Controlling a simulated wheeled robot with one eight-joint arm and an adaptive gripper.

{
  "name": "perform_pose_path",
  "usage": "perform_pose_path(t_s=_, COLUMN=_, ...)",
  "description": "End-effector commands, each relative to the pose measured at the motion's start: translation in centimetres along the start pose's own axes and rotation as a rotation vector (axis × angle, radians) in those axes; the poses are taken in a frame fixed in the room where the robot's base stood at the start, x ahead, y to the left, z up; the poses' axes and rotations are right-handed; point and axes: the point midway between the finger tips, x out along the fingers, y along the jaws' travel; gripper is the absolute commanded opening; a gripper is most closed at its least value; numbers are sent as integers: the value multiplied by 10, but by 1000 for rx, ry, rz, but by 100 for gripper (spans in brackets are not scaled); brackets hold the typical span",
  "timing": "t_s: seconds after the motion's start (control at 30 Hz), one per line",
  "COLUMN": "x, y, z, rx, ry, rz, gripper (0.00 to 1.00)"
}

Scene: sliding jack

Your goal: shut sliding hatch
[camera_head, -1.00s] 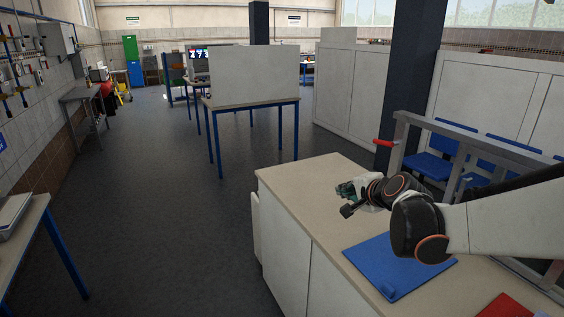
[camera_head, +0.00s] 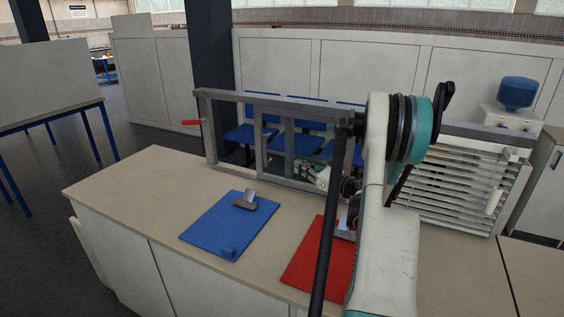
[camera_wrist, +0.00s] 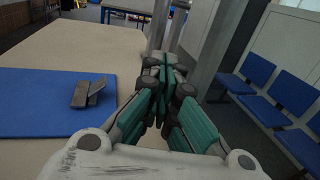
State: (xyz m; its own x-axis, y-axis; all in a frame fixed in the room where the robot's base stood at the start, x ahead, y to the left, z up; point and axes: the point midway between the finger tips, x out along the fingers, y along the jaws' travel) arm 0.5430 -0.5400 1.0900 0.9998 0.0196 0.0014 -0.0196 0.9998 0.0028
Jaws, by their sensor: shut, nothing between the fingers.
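The sliding hatch (camera_head: 229,98) is a grey metal frame standing upright along the back of the counter, with upright bars and see-through sections. My gripper (camera_head: 305,170) is in front of the hatch's lower middle-right part, low over the counter. In the wrist view my gripper's green-padded fingers (camera_wrist: 163,80) are together and empty, with grey uprights of the frame (camera_wrist: 217,50) beyond and to the right. I cannot tell whether the fingers touch the frame.
A blue board (camera_head: 225,225) with a grey clip lies on the beige counter (camera_head: 130,190); a red board (camera_head: 305,258) lies right of it, partly behind my arm. Blue chairs (camera_head: 240,135) stand beyond the hatch. A white slatted panel (camera_head: 450,190) stands at right. The counter's left end is clear.

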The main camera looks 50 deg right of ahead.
Motion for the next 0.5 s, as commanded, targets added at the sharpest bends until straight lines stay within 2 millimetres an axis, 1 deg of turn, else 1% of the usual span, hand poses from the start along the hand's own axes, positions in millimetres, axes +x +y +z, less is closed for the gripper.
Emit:
perform_pose_path(t_s=0.17, x=23, y=1, z=-1, rx=1, ry=-1, rz=4, gripper=0)
perform_pose_path(t_s=0.5, x=90, y=2, z=-2, rx=-1, ry=0, rz=4, gripper=0)
